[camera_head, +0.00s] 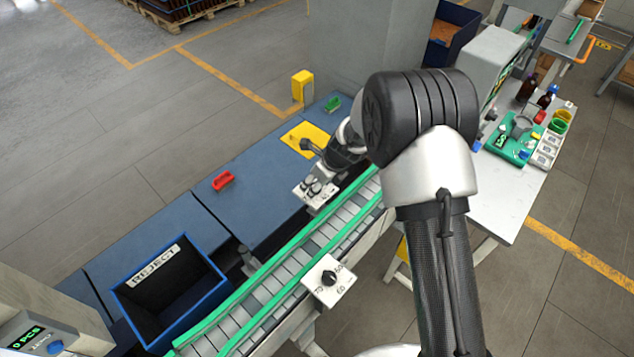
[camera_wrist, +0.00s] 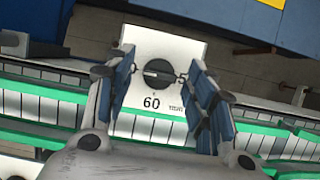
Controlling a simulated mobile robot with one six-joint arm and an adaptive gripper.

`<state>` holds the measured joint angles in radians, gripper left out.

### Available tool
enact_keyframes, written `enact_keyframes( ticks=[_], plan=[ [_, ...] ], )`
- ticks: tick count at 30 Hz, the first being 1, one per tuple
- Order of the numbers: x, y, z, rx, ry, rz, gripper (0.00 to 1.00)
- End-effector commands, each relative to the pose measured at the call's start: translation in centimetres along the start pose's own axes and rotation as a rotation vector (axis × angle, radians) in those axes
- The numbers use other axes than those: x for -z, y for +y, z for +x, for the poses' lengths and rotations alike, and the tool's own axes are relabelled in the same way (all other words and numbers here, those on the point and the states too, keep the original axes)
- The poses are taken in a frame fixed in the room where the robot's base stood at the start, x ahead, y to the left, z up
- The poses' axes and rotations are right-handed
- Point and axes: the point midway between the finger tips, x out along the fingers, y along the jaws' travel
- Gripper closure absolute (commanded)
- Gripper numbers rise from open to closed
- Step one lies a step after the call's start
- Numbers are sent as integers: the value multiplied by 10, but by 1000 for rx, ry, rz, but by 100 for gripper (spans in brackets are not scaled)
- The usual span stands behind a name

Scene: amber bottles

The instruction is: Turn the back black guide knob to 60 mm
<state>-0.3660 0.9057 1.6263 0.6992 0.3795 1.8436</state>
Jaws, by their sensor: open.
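The back guide knob (camera_wrist: 158,72) is round and black, on a white dial plate (camera_wrist: 152,112) with "60" printed below it and a partly hidden number starting with 5 at right. A light line crosses the knob roughly sideways; which end is the pointer I cannot tell. My gripper (camera_wrist: 161,74) is open, with one blue-padded finger on each side of the knob and gaps between. In the head view my gripper (camera_head: 318,168) is over the back dial plate (camera_head: 315,195), and the knob there is mostly hidden.
The front knob (camera_head: 329,277) sits on its own white plate on the near side of the green-railed conveyor (camera_head: 258,298). A blue REJECT bin (camera_head: 205,298) stands left. A red clip (camera_head: 223,180) lies on the blue surface. A white worktable (camera_head: 505,195) is at right.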

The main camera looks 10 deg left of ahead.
Motion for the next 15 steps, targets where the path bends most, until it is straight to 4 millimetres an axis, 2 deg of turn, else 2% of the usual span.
enact_keyframes(
  ticks=[8,15],
  plan=[
    [0,0,1,0,0,0,50],
    [0,0,1,0,0,0,66]
  ],
)
